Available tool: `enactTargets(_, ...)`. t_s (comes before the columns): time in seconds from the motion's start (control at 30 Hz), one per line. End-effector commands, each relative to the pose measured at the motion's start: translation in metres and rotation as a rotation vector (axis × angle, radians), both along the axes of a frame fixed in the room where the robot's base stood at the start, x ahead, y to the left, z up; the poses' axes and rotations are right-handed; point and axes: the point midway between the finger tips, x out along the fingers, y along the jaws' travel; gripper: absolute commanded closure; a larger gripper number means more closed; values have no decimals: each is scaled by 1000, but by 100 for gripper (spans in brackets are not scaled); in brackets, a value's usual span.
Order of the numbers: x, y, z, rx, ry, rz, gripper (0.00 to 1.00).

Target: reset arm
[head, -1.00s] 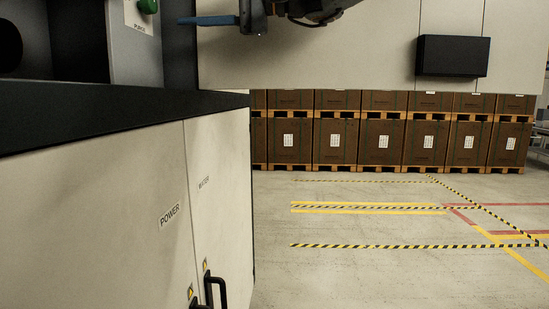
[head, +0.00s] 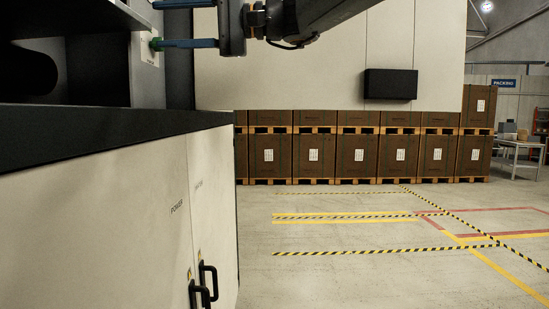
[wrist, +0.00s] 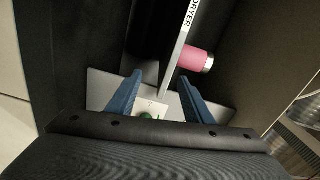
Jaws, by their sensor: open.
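My gripper (head: 157,24) shows at the top of the head view. Its two blue fingers are spread apart and point left, with nothing seen between them. The lower finger overlaps a green button (head: 155,42) on a pale panel; I cannot tell whether they touch. In the wrist view my gripper (wrist: 152,76) also has its blue fingers apart. A green button (wrist: 146,116) on a white plate shows low between them, partly hidden by the gripper body. A pink cylinder with a pale end (wrist: 197,60) stands beside a panel lettered "DRYER" (wrist: 188,22).
A pale cabinet (head: 120,205) with a dark top edge (head: 90,140) and black handles (head: 208,280) fills the left. Boxes on pallets (head: 315,156) line the back, below a wall with a black box (head: 391,84). The striped floor (head: 340,275) at right is clear.

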Motion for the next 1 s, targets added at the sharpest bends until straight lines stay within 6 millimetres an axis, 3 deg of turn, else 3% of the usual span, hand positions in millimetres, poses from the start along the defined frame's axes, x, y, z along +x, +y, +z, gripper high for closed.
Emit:
enactTargets(0.33,18,-11,-61,-132,50,-71,53)
enactTargets(0.57,32,-36,-129,-280,97,-147,53)
enactTargets(0.67,36,-54,-169,-370,123,-188,53)
enactTargets(0.77,36,-82,-224,-495,154,-235,53)
enactTargets(1.0,7,-173,-360,-838,213,-314,53)
